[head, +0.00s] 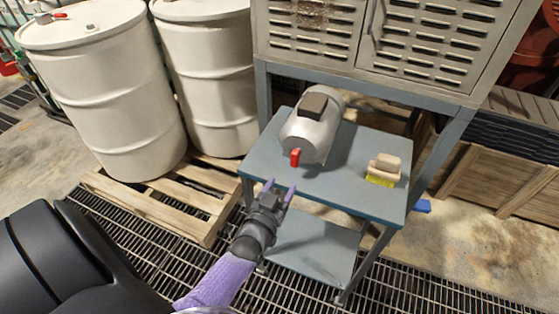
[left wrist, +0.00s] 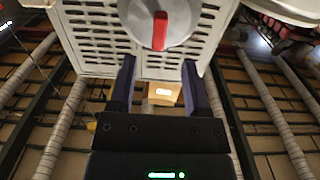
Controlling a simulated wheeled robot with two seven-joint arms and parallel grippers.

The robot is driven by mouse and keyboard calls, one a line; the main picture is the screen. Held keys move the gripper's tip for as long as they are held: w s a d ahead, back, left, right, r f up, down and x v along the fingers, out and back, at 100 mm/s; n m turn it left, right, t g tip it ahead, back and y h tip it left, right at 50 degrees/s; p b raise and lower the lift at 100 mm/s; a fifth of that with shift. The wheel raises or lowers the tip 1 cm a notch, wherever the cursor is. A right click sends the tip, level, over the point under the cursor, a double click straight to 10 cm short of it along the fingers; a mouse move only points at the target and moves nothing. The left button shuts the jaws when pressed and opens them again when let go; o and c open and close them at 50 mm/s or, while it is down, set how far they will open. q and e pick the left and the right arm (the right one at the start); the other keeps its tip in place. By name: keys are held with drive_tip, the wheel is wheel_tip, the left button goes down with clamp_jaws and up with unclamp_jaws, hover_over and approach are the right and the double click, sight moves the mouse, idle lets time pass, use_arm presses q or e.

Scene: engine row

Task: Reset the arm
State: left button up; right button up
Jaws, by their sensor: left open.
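My left arm comes in from the bottom of the head view, with a purple sleeve-like link. My left gripper (head: 280,188) is open and empty, in front of the near edge of the blue-grey table (head: 260,160). In the left wrist view the two dark fingers (left wrist: 158,75) stand apart with nothing between them. A silver canister-like tank (head: 312,132) with a dark block on top and a red handle (head: 295,157) lies on the table beyond the gripper. The red handle also shows in the left wrist view (left wrist: 160,31), above the fingertips. My right gripper is not in view.
A brush-like block with yellow bristles (head: 383,169) sits at the table's right. A vented metal cabinet (head: 400,45) stands behind the table. White drums (head: 105,90) stand on a wooden pallet (head: 155,205) at left. Wooden crates (head: 485,175) are at right. Metal grating (head: 410,295) covers the floor in front.

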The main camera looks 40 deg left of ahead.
use_arm(q)
drive_tip(key=shift+s, duration=0.15)
drive_tip(key=s+d+f+m+g+h+b, duration=0.1)
drive_tip(key=s+d+f+g+h, duration=0.2)
drive_tip(key=s+f, duration=0.5)
drive_tip(key=s+d+f+m+g+b, duration=0.1)
drive_tip(key=s+d+f+m+g, duration=0.25)
drive_tip(key=f, duration=0.85)
drive_tip(key=s+f+g+b, duration=0.1)
drive_tip(key=s+f+g, duration=0.4)
drive_tip(key=s, duration=0.7)
drive_tip(key=s+d+f+g+b, duration=0.1)
drive_tip(key=s+f+g, duration=0.4)
drive_tip(key=s, duration=0.7)
drive_tip(key=shift+d+m+h, duration=0.3)
drive_tip(key=shift+m+h, duration=0.05)
drive_tip(key=shift+h, duration=0.05)
drive_tip(key=shift+f+g, duration=0.1)
drive_tip(key=shift+g, duration=0.15)
